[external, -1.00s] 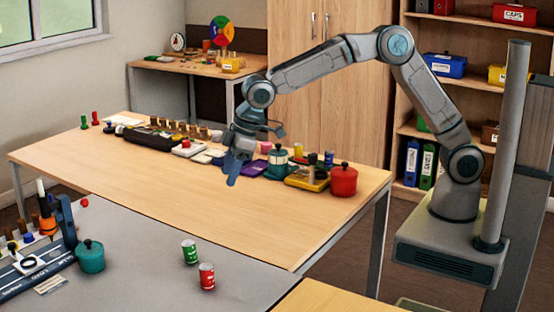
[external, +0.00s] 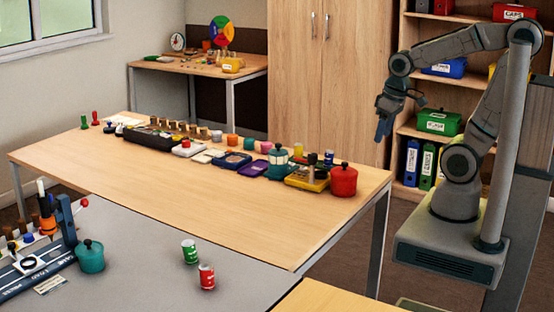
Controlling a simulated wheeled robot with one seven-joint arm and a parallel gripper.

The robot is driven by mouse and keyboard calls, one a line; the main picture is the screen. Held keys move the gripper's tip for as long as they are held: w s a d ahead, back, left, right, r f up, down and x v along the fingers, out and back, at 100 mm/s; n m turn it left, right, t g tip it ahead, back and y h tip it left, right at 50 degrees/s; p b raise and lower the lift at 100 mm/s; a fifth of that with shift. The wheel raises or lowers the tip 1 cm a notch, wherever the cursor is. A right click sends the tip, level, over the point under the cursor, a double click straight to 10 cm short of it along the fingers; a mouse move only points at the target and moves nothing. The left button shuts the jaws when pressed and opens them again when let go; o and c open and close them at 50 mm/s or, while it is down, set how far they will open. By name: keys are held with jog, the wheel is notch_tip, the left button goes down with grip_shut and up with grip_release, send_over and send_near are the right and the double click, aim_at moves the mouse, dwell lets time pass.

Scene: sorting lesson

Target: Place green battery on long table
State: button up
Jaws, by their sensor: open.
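The green battery (external: 190,251), a small green cylinder with white marking, stands upright on the grey-topped table (external: 140,250) at the front left. The long table (external: 215,195) has a pale wood top and runs across the middle, behind the grey table. My gripper (external: 383,133) is open and empty. It hangs in the air at the right, above the right end of the long table in the picture and far from the green battery.
A red cylinder (external: 207,276) stands close beside the green battery. A teal pot (external: 90,256) is to its left. A red pot (external: 343,180) and several small items line the long table's far side. Its front half is clear.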

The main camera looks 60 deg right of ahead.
jog(key=shift+s+d+f, duration=0.1)
jog(key=shift+s+f, duration=0.05)
jog(key=shift+s, duration=0.15)
jog(key=shift+w, duration=0.1)
